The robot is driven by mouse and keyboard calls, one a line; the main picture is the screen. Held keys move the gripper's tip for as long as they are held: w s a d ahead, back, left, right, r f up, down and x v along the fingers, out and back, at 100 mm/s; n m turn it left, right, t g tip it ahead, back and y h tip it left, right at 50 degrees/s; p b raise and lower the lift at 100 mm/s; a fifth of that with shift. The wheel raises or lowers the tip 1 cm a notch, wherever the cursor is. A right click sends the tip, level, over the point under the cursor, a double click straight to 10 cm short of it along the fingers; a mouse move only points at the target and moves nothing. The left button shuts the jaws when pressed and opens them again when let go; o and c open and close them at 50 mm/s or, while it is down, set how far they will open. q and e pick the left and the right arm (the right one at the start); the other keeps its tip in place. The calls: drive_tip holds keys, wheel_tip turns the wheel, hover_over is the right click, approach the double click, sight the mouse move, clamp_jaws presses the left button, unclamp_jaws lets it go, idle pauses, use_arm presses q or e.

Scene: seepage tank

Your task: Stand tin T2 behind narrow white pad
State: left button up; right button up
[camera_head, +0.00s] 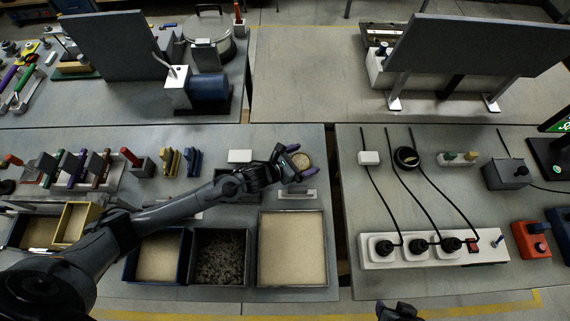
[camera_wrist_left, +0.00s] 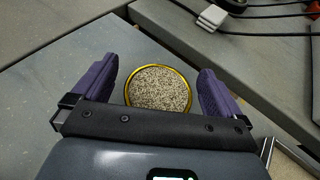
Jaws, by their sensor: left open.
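A round tin (camera_head: 303,160) with a gold rim and speckled grey grains inside stands near the right edge of the left-centre table. It also shows in the left wrist view (camera_wrist_left: 158,88); I can read no label on it. My left gripper (camera_head: 296,163) is open, its purple fingers on either side of the tin. In the left wrist view a gap shows between the tin and each finger. A small white pad (camera_head: 240,156) lies flat to the left of the gripper. A dark part of my right arm (camera_head: 397,312) shows at the bottom edge; its fingers are unclear.
A pale sand tray (camera_head: 325,250), a dark gravel tray (camera_head: 220,284) and a blue-rimmed tray (camera_head: 128,270) line the front. A light block with a handle (camera_head: 298,195) lies before the tin. A gap separates the right table, which holds a white power strip (camera_head: 432,262).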

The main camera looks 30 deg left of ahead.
use_arm(q)
drive_tip(key=v, duration=1)
drive_tip(key=shift+s+a+r, duration=0.2)
drive_tip(key=shift+s+r, duration=0.05)
drive_tip(key=shift+s, duration=0.15)
